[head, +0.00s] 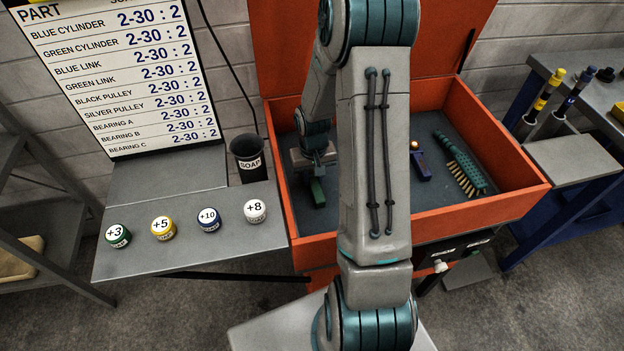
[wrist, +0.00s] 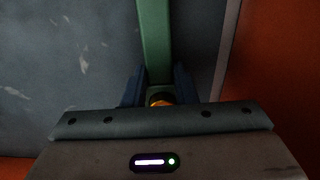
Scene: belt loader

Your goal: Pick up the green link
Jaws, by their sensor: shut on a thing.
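The green link (head: 318,193) is in the orange-red bin (head: 520,187), at its left side, partly hidden by my gripper and arm. In the wrist view the green link (wrist: 155,45) runs straight up the picture from between my fingers. My gripper (wrist: 158,90) is shut on it near one end, with a dark blue finger on each side. In the head view my gripper (head: 317,168) is low inside the bin. I cannot tell whether the link touches the bin floor.
A blue link (head: 420,166) and a green brush (head: 460,165) lie in the bin's right part. The bin walls stand close around.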

